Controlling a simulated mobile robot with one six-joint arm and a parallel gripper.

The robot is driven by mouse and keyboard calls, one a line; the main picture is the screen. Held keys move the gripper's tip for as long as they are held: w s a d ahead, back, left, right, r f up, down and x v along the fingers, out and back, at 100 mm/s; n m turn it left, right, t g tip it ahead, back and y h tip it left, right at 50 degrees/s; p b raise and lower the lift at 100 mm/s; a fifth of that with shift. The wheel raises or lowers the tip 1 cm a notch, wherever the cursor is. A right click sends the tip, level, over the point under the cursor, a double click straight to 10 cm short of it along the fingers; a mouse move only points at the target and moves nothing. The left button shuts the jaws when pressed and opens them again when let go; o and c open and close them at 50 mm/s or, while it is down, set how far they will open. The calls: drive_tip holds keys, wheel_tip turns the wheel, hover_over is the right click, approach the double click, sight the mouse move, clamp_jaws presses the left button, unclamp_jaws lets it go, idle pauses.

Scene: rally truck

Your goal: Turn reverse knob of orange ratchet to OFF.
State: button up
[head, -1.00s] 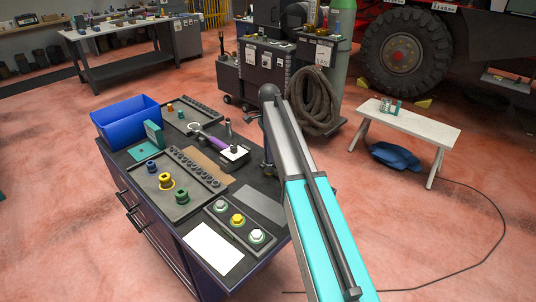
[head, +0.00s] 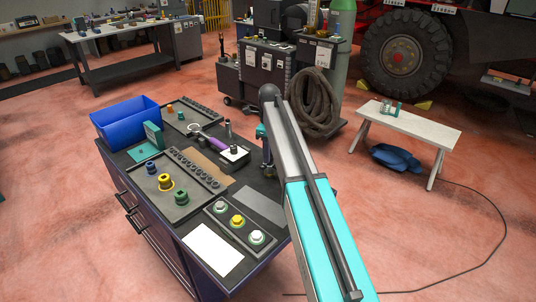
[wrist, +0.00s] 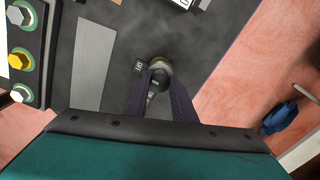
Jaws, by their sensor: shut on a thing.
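In the wrist view my gripper (wrist: 160,95) points down at the dark bench top. Its two dark fingers are shut on a small round grey knob (wrist: 158,68) near the bench's right edge. A small dark tag with white marks (wrist: 138,66) sits just left of the knob; I cannot read it surely. The fingers hide the near part of the knob and whatever tool it belongs to. In the head view my gripper (head: 267,160) is partly hidden behind my arm. No orange ratchet shows clearly. A ratchet with a purple handle (head: 215,141) lies mid-bench.
On the bench are a blue bin (head: 125,120), a socket tray (head: 172,192), a white sheet (head: 213,248) and a strip with three coloured hex pieces (head: 237,219). A grey plate (wrist: 94,62) lies left of my gripper.

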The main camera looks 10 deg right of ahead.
idle(0.3)
drive_tip(key=o, duration=1.1)
drive_tip(key=shift+c, duration=0.2)
drive_tip(key=shift+r, duration=0.2)
wheel_tip(320, 180, up, 13)
drive_tip(key=b, duration=0.3)
drive_tip(key=shift+r, duration=0.2)
drive_tip(key=shift+r, duration=0.1)
